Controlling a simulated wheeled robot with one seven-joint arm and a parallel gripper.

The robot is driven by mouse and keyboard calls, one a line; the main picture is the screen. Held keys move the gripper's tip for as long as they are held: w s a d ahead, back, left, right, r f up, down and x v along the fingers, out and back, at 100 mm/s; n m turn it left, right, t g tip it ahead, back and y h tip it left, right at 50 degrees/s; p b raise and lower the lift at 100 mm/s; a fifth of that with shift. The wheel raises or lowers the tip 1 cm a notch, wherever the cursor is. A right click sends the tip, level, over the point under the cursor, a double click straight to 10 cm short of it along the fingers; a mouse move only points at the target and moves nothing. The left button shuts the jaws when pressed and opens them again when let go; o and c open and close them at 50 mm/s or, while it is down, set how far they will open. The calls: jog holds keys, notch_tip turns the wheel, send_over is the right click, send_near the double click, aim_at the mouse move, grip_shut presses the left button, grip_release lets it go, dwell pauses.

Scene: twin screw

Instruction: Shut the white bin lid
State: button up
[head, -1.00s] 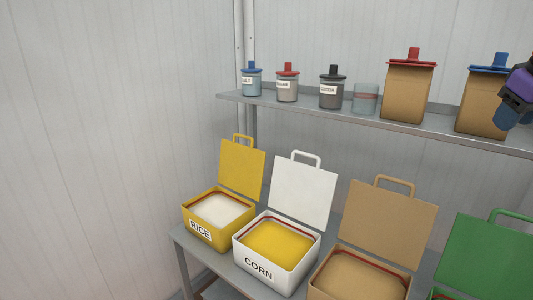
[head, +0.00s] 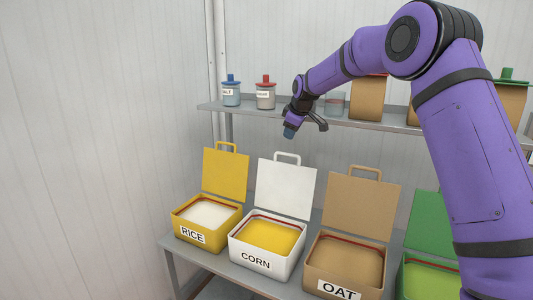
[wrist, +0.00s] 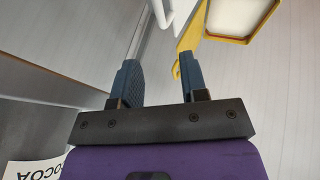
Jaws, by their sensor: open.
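The white bin (head: 257,262), labelled CORN and filled with yellow grain, stands on the lower shelf in the head view. Its white lid (head: 285,188) stands up open at the back of the bin, with a loop handle (head: 288,156) on its top edge. My gripper (head: 290,133) is open and empty, in the air above the white lid's handle and in front of the upper shelf. In the wrist view my gripper's two dark blue fingers (wrist: 157,75) are apart with nothing between them. A curved white bar, probably the lid handle, shows in part beyond them.
The yellow RICE bin (head: 190,235) is left of the white bin, and the tan OAT bin (head: 335,289) and a green bin (head: 410,281) are right. Their lids stand open. The upper shelf (head: 250,112) holds jars and canisters. The left wall side is clear.

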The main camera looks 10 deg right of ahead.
jog(key=x, duration=1.1)
jog(key=shift+w+a, duration=0.1)
jog(key=shift+a, duration=0.1)
jog(key=shift+c, duration=0.4)
grip_shut()
